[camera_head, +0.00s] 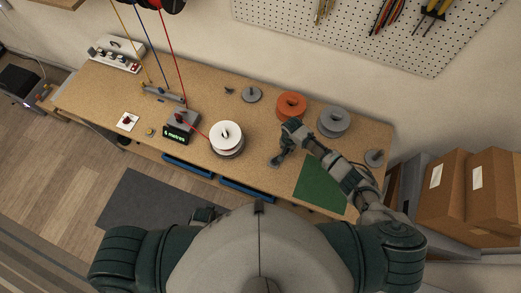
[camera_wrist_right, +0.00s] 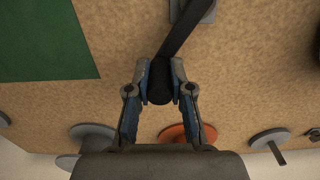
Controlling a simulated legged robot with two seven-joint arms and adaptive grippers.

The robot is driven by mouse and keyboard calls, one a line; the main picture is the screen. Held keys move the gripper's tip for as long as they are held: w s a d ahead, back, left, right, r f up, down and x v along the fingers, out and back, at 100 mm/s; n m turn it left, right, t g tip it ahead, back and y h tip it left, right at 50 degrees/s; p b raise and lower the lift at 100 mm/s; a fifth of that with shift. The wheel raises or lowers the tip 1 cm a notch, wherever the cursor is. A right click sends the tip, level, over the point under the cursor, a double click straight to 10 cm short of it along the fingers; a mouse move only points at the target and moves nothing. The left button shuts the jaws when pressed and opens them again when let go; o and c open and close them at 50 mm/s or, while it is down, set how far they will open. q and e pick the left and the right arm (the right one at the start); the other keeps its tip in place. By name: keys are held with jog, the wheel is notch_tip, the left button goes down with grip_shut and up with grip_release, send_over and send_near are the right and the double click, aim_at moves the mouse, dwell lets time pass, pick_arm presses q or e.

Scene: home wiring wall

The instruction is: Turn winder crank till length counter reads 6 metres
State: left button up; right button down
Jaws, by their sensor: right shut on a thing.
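The length counter (camera_head: 178,132) is a dark box on the bench, and its green display reads 6 metres. A red cable runs from above through it towards the white spool (camera_head: 227,135). The winder crank (camera_head: 275,160) stands right of the spool. In the right wrist view its dark arm (camera_wrist_right: 182,35) runs from a grey base to a dark handle (camera_wrist_right: 159,88). My right gripper (camera_head: 284,149) is shut on this handle, with one finger on each side (camera_wrist_right: 161,76). Part of my left gripper (camera_head: 204,214) shows low by my body; its fingers are not clear.
An orange spool (camera_head: 291,105) and a grey spool (camera_head: 334,121) stand behind my right gripper. A green mat (camera_head: 318,182) lies to its right. Cardboard boxes (camera_head: 441,190) stand beyond the bench's right end. A pegboard (camera_head: 370,28) with tools hangs above.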

jog(key=shift+s+d+f, duration=0.1)
jog(key=shift+s+d, duration=0.15)
jog(key=shift+s, duration=0.3)
jog(key=shift+s+d, duration=0.2)
jog(key=shift+s, duration=0.35)
jog(key=shift+s+d, duration=0.1)
jog(key=shift+s, duration=0.95)
jog(key=c, duration=1)
grip_release()
jog(key=shift+o, duration=0.2)
jog(key=shift+w, duration=0.1)
